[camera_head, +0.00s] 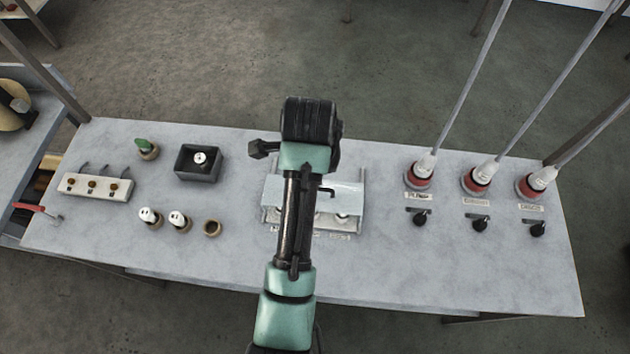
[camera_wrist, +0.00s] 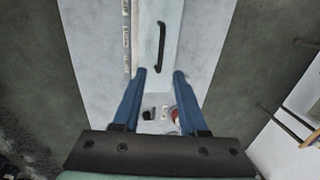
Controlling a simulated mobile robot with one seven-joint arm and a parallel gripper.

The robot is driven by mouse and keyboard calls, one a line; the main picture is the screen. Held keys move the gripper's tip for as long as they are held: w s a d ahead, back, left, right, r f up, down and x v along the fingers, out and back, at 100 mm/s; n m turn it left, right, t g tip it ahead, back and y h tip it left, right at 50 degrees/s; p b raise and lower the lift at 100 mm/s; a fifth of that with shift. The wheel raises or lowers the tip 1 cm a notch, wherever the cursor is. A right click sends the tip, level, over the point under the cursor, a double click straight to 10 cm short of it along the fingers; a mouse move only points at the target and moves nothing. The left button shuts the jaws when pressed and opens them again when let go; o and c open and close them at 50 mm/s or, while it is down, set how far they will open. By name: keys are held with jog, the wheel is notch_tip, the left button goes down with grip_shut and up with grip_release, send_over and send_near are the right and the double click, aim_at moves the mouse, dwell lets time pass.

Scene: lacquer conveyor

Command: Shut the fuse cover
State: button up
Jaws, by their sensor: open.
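The fuse cover (camera_head: 347,193) is a pale panel on a white box (camera_head: 359,226) at the middle of the bench, partly hidden behind my arm. Light fuse-like parts show below its lower edge, so it looks raised, but its exact angle is unclear. Its black bar handle (camera_head: 328,191) shows just right of my arm. In the wrist view the cover (camera_wrist: 173,15) fills the upper middle, with the handle (camera_wrist: 160,46) running lengthwise on it. My gripper (camera_wrist: 160,73) is open and empty, its two blue fingers apart. The handle's near end appears just beyond the gap between the fingertips.
Three red-collared plugs (camera_head: 480,178) with rods and black knobs (camera_head: 480,224) stand at the right. A white block with hooks (camera_head: 97,187), a dark box (camera_head: 199,164) and several small round holders (camera_head: 212,228) stand at the left. The bench front is mostly clear.

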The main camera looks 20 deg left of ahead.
jog(key=f, duration=0.3)
jog(key=w+f, duration=0.1)
jog(key=f, duration=0.4)
jog(key=shift+w+a+f+p, duration=0.25)
jog(key=shift+w+f+p, duration=0.05)
jog(key=shift+w+p, duration=0.1)
jog(key=shift+c, duration=0.3)
grip_shut()
dwell(0.6)
